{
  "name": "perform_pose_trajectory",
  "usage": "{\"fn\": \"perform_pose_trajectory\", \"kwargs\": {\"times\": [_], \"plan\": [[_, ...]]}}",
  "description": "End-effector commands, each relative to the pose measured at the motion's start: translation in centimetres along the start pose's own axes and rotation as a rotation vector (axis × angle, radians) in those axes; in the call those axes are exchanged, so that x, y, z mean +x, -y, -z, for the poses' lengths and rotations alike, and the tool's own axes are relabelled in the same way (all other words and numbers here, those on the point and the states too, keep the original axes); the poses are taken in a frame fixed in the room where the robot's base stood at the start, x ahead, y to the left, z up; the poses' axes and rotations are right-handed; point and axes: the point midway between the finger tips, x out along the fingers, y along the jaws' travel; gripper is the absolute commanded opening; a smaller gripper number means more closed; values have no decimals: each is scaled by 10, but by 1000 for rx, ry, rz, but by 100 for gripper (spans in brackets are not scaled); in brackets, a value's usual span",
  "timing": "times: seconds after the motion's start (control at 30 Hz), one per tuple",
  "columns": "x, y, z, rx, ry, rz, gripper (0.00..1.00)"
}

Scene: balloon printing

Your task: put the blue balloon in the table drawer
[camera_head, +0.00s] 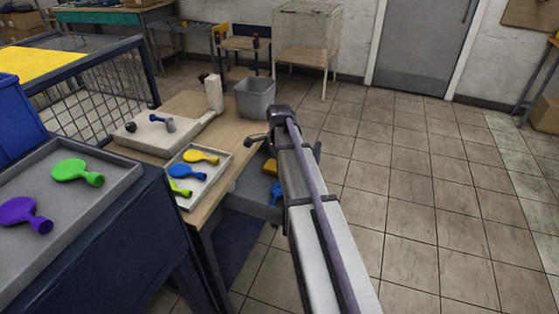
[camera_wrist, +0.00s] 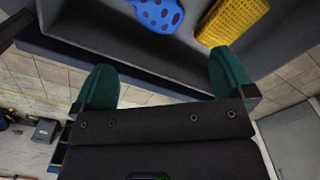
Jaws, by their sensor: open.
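In the head view, the drawer (camera_head: 248,203) is pulled out from under the wooden table. A blue balloon (camera_head: 276,192) lies in it, partly hidden by my arm. In the wrist view this blue balloon (camera_wrist: 158,12) shows dark spots and is cut off by the top edge, inside the grey drawer (camera_wrist: 90,28). Another blue balloon (camera_head: 186,172) lies in the tray on the table, between a yellow one (camera_head: 201,156) and a lime one (camera_head: 180,188). My gripper (camera_wrist: 160,62) is open, its green fingers apart with nothing between them, near the drawer's edge.
A yellow block-like thing (camera_wrist: 234,20) lies in the drawer beside the blue balloon. At left, a grey tray (camera_head: 112,180) holds green and purple balloons. The tiled floor at right is clear.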

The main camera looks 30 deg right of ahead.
Motion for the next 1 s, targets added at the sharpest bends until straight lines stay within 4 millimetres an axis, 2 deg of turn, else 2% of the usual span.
{"fn": "perform_pose_trajectory", "kwargs": {"times": [0.07,0.17,0.27,0.3,0.33,0.4,0.5,0.6,0.8,0.87,1.0], "plan": [[2,-5,-5,-30,0,0,100],[2,-38,-42,-273,0,0,100],[2,-101,-102,-749,1,0,100],[2,-128,-123,-961,1,0,100],[2,-147,-137,-1112,1,0,100],[2,-186,-161,-1423,1,0,100],[2,-216,-179,-1701,1,0,100],[2,-221,-183,-1785,1,0,100],[-1,-219,-183,-1782,1,0,100],[-15,-219,-183,-1782,1,-1,100],[-61,-218,-182,-1780,0,-1,100]]}}
